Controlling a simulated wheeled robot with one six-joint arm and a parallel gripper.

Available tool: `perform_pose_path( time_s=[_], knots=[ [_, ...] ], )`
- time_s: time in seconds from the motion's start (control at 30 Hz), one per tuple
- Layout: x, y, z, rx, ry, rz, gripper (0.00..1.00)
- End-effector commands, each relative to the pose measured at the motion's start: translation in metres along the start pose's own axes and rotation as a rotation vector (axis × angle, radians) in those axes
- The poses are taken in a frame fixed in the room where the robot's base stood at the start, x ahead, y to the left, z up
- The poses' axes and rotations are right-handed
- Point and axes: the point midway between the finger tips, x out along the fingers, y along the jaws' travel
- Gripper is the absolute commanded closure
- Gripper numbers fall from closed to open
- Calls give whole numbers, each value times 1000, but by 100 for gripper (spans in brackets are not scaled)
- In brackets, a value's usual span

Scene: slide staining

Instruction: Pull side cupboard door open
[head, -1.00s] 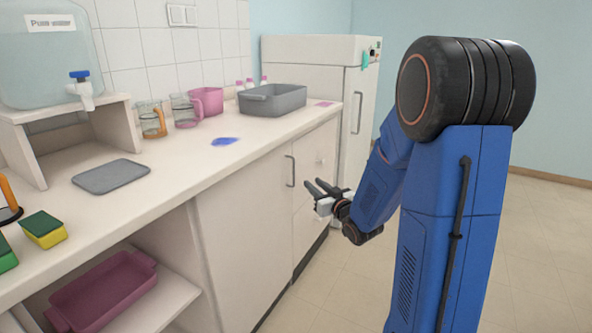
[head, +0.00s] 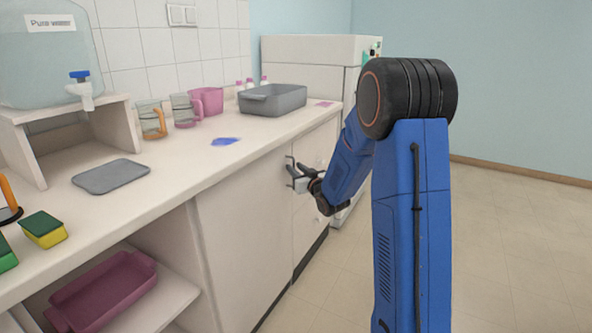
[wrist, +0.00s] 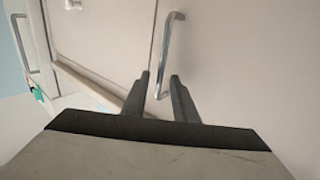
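The side cupboard door (head: 245,225) is a pale panel under the counter, closed against the cupboard front. Its upright metal bar handle (wrist: 168,50) stands near the door's edge, beside the gap to the neighbouring panel. In the head view the handle (head: 288,166) shows just left of my gripper (head: 290,173), which partly covers it. In the wrist view my gripper (wrist: 161,92) is open, with one dark finger on each side of the handle's near end. I cannot tell whether either finger touches the bar.
The counter (head: 180,165) above holds a grey basin (head: 272,100), a pink container (head: 207,101), jugs and a grey mat (head: 110,176). An open shelf with a pink tray (head: 105,290) lies left of the door. A white fridge (head: 310,55) stands beyond; the floor at right is clear.

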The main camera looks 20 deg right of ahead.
Motion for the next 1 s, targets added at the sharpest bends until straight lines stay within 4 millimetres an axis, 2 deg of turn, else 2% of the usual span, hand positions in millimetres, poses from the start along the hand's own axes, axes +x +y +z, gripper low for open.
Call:
perform_pose_path(
  time_s=[0.27, 0.3, 0.4, 1.0],
  knots=[
    [2, 0, 0, 0, -1, 0, 74],
    [2, 0, 0, 0, 0, 0, 76],
    [2, 0, 0, 0, 0, 0, 100],
    [2, 0, 0, 0, 0, 0, 100]
  ],
)
